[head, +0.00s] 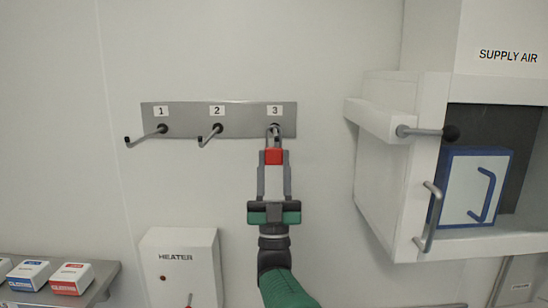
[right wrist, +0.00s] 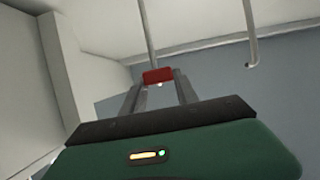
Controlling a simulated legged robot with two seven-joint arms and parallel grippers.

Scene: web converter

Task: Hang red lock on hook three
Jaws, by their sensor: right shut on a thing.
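The red lock (head: 273,156) is held between the fingertips of my right gripper (head: 274,160), just below and in front of hook three (head: 274,128). Its shackle reaches up to the hook in the head view; I cannot tell whether it is around the hook or only in front of it. The right wrist view also shows the red lock (right wrist: 158,76) between the two fingers, with a thin rod rising behind it. My right gripper is shut on the lock. My left gripper is not in view.
The grey hook rail (head: 190,108) also carries hook one (head: 147,135) and hook two (head: 210,135), both empty. An open white cabinet (head: 390,150) with handles juts out at the right. A heater box (head: 181,265) is below, and a shelf with boxes (head: 70,278) is at lower left.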

